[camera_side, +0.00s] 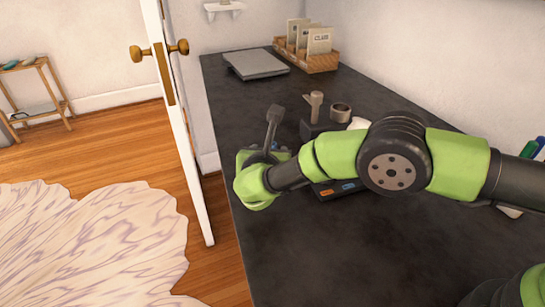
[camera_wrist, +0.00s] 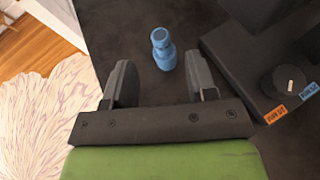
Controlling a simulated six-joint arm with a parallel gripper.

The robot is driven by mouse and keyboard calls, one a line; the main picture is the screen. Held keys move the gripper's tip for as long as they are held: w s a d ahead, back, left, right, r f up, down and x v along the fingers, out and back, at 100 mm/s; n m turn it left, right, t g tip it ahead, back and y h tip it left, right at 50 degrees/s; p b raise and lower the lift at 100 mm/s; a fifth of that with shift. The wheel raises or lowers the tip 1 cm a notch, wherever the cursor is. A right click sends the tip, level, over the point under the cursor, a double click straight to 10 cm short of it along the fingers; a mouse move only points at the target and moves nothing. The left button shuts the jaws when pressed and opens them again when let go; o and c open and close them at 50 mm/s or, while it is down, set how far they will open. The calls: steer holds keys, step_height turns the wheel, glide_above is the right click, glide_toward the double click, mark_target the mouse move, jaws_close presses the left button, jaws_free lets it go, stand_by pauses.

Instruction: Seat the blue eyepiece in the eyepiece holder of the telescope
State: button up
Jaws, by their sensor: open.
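The blue eyepiece (camera_wrist: 163,50) stands on the dark tabletop in the wrist view, with a narrower neck below its rounded top. My gripper (camera_wrist: 159,66) is open and empty, its two grey fingers spread left and right of the eyepiece's line. Whether the eyepiece lies between the fingertips or just beyond them I cannot tell. In the side view my arm hides most of the gripper; a small blue patch (camera_side: 281,154) beside it may be the eyepiece. A black base (camera_wrist: 246,66) with a knob and orange and blue labels is at right, perhaps the telescope's. I cannot make out the eyepiece holder.
On the dark table (camera_side: 235,105) a beige post (camera_side: 316,104) on a dark block and a metal ring (camera_side: 340,112) stand behind my arm. A flat grey case (camera_side: 255,64) and a wooden box of cards (camera_side: 306,58) are at the back. An open door (camera_side: 178,110) borders the left edge.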

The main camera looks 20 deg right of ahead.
steer(key=shift+x, duration=2.2)
steer(key=shift+d, duration=0.1)
jaws_close()
steer(key=shift+r, duration=0.1)
